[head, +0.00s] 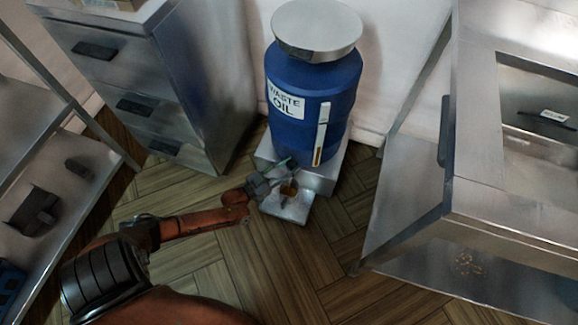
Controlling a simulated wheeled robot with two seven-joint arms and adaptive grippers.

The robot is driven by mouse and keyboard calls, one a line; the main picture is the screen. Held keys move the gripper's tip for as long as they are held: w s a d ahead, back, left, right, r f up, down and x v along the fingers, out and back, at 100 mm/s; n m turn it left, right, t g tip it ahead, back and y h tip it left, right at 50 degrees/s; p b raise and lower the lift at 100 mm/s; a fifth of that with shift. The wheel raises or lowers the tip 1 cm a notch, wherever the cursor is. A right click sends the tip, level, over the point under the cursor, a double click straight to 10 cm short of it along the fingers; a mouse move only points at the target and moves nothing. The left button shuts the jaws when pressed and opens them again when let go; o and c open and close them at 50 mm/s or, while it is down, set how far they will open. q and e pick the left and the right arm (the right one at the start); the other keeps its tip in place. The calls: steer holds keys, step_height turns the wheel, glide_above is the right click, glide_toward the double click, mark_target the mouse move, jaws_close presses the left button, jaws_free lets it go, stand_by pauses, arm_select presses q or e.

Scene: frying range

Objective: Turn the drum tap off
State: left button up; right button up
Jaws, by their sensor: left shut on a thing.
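The blue waste oil drum (312,110) stands upright on a pale metal plinth (320,178) against the wall. It has a silver lid (317,27), a "WASTE OIL" label and an upright sight gauge (322,134) with brown at its bottom. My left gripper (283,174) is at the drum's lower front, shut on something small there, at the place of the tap. The tap itself is mostly hidden by the gripper, so its handle position cannot be told. A small brown cup-like thing (289,188) shows just below the fingers, over a metal drip tray (288,206). My right gripper is not in view.
A steel drawer cabinet (170,85) stands left of the drum. A steel counter unit (475,200) stands to the right. Shelving (60,190) runs along the left edge. The herringbone floor (250,265) in front of the drum is clear apart from my arm.

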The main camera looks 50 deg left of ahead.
arm_select(q)
steer(key=shift+a+f+m+h, duration=0.1)
steer(key=shift+a+m+h, duration=0.1)
steer(key=shift+m+h, duration=0.6)
steer(key=shift+c, duration=0.3)
steer(key=m+h, duration=0.1)
steer(key=h, duration=0.1)
steer(key=shift+w+a+g+h, duration=0.1)
steer(key=shift+g+h, duration=0.2)
steer(key=shift+g, duration=0.1)
steer(key=shift+m+g+h, duration=0.3)
steer(key=shift+m+h, duration=0.4)
steer(key=shift+h, duration=0.2)
steer(key=o, duration=1.2)
steer(key=shift+c, duration=0.2)
steer(key=shift+y, duration=0.3)
